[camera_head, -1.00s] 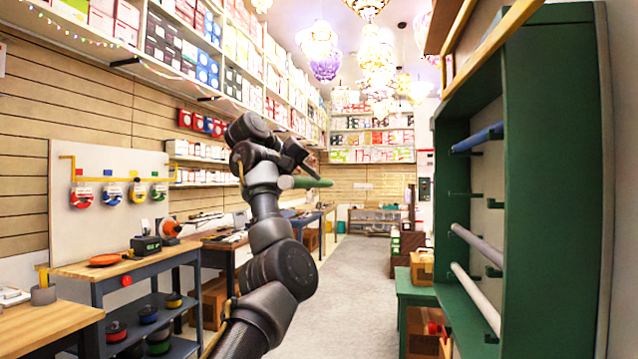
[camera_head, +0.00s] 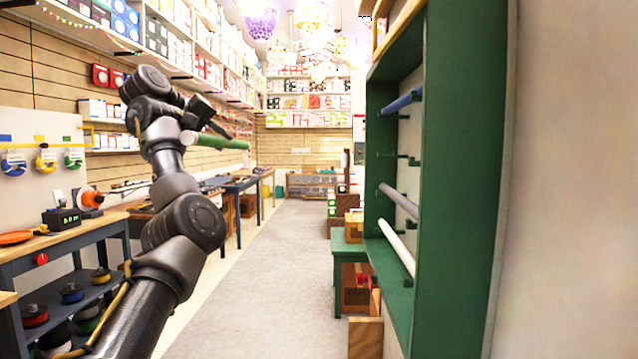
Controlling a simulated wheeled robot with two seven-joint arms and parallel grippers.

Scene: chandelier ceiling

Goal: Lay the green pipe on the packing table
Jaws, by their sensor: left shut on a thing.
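The green pipe (camera_head: 225,143) is held up in the air in the middle left of the head view, lying roughly level. My left gripper (camera_head: 203,133) is shut on it near its left, pale end, and the rest sticks out to the right. Several tables show, and I cannot tell which is the packing table. A wood-topped workbench (camera_head: 98,235) stands at the left, with darker tables (camera_head: 240,183) further back along the left wall. A green bench (camera_head: 347,248) stands at the right. My right gripper is not in view.
A tall green rack (camera_head: 462,190) close on the right holds a blue pipe (camera_head: 403,102), a grey pipe (camera_head: 398,202) and a white pipe (camera_head: 396,246). Boxes sit by the green bench. The grey floor aisle (camera_head: 270,270) ahead is clear.

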